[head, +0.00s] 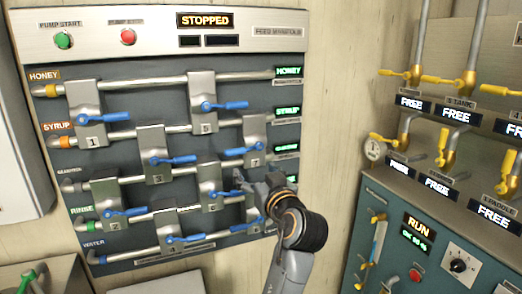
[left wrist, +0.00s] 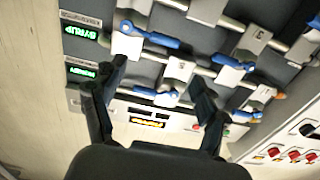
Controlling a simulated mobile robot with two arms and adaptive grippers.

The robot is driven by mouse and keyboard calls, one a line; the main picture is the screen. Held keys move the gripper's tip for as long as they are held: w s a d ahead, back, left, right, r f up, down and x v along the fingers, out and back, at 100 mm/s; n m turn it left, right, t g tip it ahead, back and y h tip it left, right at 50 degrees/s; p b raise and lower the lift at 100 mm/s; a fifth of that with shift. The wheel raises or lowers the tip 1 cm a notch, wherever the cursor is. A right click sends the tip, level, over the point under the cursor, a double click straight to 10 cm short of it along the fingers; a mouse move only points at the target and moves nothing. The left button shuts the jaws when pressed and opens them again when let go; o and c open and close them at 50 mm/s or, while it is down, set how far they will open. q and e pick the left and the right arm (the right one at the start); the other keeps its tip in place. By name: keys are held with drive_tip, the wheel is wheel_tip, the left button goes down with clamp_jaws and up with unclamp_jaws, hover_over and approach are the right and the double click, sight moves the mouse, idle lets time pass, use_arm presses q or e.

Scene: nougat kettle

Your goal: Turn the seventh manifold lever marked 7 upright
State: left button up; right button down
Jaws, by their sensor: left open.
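The lever marked 7 (head: 243,151) is a blue handle on a grey block (head: 254,130) at the right of the manifold panel. The handle lies nearly level, pointing left. In the left wrist view, which is upside down, a blue handle (left wrist: 152,37) that appears to be this lever lies beyond the fingers, pointing right. My left gripper (head: 250,181) is open and empty just below the lever in the head view. Its two dark fingers (left wrist: 157,88) are spread in the wrist view, and nothing is between their tips. My right gripper is not in view.
Other blue levers surround it: lever 5 (head: 222,105) above, lever 3 (head: 173,160) to the left, and another (head: 228,193) close below by the gripper. Pipes (head: 150,88) cross the panel. A teal cabinet (head: 395,235) stands at the right, with yellow valves above.

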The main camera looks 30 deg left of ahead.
use_arm(q)
drive_tip(key=p, duration=0.2)
approach(236, 151)
drive_tip(key=a, duration=0.1)
drive_tip(key=p+x, duration=0.1)
drive_tip(key=x, duration=0.2)
drive_tip(key=p+x, duration=0.1)
drive_tip(key=x, duration=0.3)
drive_tip(key=shift+w+r, duration=0.1)
drive_tip(key=shift+w, duration=0.25)
drive_tip(key=shift+w+a, duration=0.2)
drive_tip(key=shift+w, duration=0.05)
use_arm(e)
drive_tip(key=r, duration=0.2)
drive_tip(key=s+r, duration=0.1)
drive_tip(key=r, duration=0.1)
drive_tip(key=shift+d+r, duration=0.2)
use_arm(q)
drive_tip(key=shift+c, duration=0.2)
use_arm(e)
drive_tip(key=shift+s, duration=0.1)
use_arm(q)
drive_tip(key=c, duration=1.5)
clamp_jaws()
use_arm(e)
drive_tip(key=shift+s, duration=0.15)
